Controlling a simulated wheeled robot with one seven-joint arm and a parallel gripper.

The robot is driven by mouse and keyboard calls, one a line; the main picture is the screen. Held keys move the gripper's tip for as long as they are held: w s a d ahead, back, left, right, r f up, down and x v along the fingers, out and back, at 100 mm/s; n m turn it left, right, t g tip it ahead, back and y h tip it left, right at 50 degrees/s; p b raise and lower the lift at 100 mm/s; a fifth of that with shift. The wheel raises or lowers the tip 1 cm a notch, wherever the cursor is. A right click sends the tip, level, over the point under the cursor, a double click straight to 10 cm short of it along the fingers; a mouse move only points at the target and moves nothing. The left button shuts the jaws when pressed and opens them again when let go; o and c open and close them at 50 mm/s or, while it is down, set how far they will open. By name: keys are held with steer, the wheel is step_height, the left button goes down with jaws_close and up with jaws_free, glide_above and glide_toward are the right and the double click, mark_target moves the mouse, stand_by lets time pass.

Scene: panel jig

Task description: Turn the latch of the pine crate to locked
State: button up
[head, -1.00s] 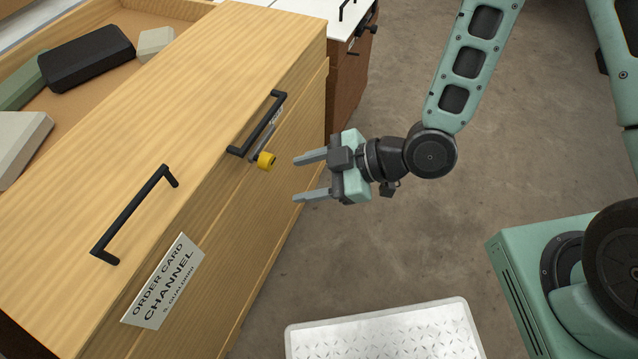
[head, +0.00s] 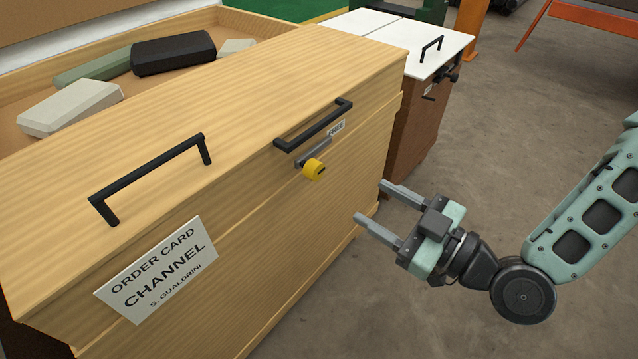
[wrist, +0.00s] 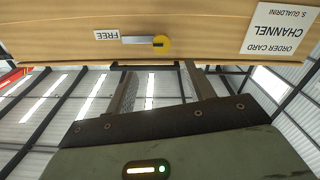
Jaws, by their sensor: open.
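The pine crate (head: 230,240) stands at the left in the head view, with two black bar handles near its top. Its latch (head: 313,169) is on the front face below the right handle. It has a yellow knob and a grey bar running up and to the right. In the wrist view the latch knob (wrist: 161,43) is at the top, the bar pointing toward a small label (wrist: 106,34) reading FREE, upside down. My gripper (head: 369,201) is open and empty, apart from the crate and to the right of the latch, its fingers pointing toward the crate.
A card sign (head: 160,272) reading ORDER CARD CHANNEL is on the crate's front. Several blocks, including a black one (head: 173,52), lie in the open top. A brown cabinet (head: 418,120) with a white top stands behind. Floor (head: 400,320) is clear at right.

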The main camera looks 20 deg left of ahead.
mark_target(319, 172)
steer(key=b+x, duration=0.5)
steer(key=x, duration=0.8)
steer(key=shift+s+b, duration=0.2)
steer(key=shift+b, duration=0.15)
steer(key=shift+c, duration=0.3)
jaws_close()
